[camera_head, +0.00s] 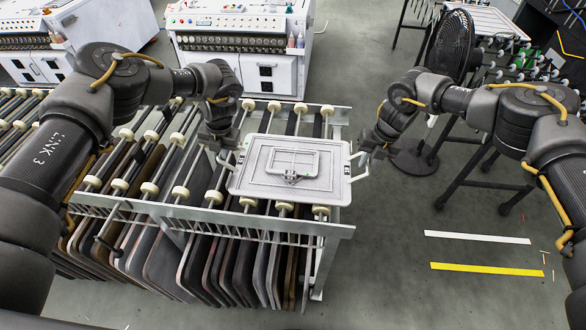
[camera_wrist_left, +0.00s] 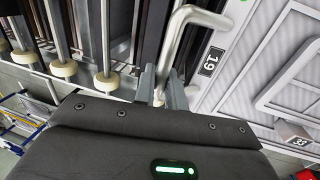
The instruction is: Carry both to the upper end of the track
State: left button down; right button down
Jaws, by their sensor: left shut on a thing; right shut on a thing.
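A light grey rectangular tray (camera_head: 243,182) with a raised rim lies level over the right end of the roller rack. A smaller grey frame (camera_head: 293,157) with a handle at its front lies on the tray; in the left wrist view the tray (camera_wrist_left: 232,90) carries a label 19 and the smaller piece (camera_wrist_left: 297,138) a label 33. My left gripper (camera_head: 224,152) is shut on the tray's left handle (camera_wrist_left: 183,40). My right gripper (camera_head: 367,152) is shut on the right handle (camera_head: 360,166). I cannot tell whether the tray touches the rollers beneath.
The rack (camera_head: 335,232) has rods with cream rollers and several hanging dark boards below. White control cabinets (camera_head: 245,45) stand behind. A black fan (camera_head: 450,48) and a dark-legged stand are at right.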

pick_arm(q)
jog(key=shift+a+f, duration=0.1)
jog(key=shift+f, duration=0.2)
pick_arm(e)
jog(key=shift+f, duration=0.3)
pick_arm(q)
jog(key=c, duration=1.7)
grip_release()
pick_arm(e)
jog(key=c, duration=1.7)
grip_release()
jog(key=shift+d, duration=0.1)
pick_arm(q)
jog(key=shift+o, duration=1.1)
pick_arm(e)
jog(key=shift+o, duration=1.1)
pick_arm(q)
jog(key=shift+s, duration=0.1)
pick_arm(e)
jog(key=shift+s, duration=0.1)
